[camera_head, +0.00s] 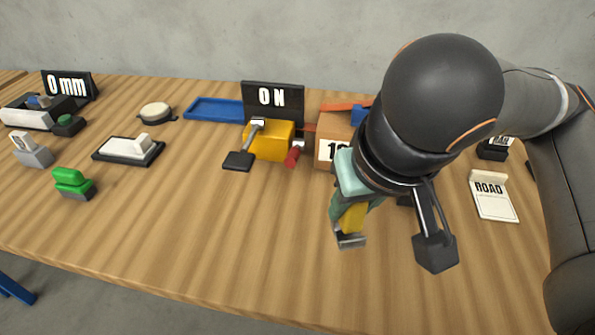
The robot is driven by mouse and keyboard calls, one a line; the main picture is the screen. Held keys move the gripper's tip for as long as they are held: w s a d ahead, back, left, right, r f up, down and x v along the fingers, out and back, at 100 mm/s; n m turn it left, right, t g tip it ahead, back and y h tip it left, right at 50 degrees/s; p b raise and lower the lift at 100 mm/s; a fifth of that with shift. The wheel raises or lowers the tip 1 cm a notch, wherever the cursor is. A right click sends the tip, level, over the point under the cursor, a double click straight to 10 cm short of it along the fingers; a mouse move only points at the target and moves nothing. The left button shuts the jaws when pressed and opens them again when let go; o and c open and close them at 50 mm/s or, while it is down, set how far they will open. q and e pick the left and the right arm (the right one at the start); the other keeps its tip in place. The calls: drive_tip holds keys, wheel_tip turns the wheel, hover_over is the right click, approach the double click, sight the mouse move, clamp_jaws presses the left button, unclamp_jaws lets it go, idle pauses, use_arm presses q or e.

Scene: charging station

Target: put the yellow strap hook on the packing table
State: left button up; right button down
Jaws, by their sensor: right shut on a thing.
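My right gripper (345,218) reaches in from the right over the wooden table (200,225), with its fingers pointing down. It is shut on a yellow piece with a grey metal end, which looks like the yellow strap hook (352,217). The hook's upper part is hidden by the fingers. Its grey end points down, over a bare part of the table; I cannot tell whether it touches the wood. I cannot tell from this view whether this table is the packing table. My left gripper is not in view.
Behind stand a yellow block device (268,142) with an ON sign (273,97) and a box (328,125), partly hidden by my arm. A blue tray (214,108), a green block (72,180) and a ROAD card (493,200) lie around. The front middle is clear.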

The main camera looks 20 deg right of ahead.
drive_tip(key=w+d+f+b, duration=0.1)
drive_tip(key=w+d+f, duration=0.2)
drive_tip(key=f, duration=0.1)
drive_tip(key=w+d+f+b, duration=0.2)
drive_tip(key=w+f, duration=0.2)
drive_tip(key=w+d+f+b, duration=0.2)
drive_tip(key=w+d+f, duration=0.1)
drive_tip(key=w+f, duration=0.1)
drive_tip(key=shift+w+d+f, duration=0.1)
drive_tip(key=shift+d+f, duration=0.2)
drive_tip(key=shift+f, duration=0.1)
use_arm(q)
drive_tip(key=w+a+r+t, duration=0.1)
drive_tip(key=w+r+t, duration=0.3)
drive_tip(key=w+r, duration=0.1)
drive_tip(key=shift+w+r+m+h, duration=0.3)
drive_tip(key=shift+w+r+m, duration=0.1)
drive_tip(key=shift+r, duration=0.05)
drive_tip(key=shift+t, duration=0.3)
use_arm(e)
drive_tip(key=shift+f, duration=0.1)
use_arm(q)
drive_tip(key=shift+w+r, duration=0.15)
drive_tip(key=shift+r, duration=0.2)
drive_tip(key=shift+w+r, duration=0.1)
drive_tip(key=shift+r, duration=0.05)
use_arm(e)
drive_tip(key=shift+f, duration=0.1)
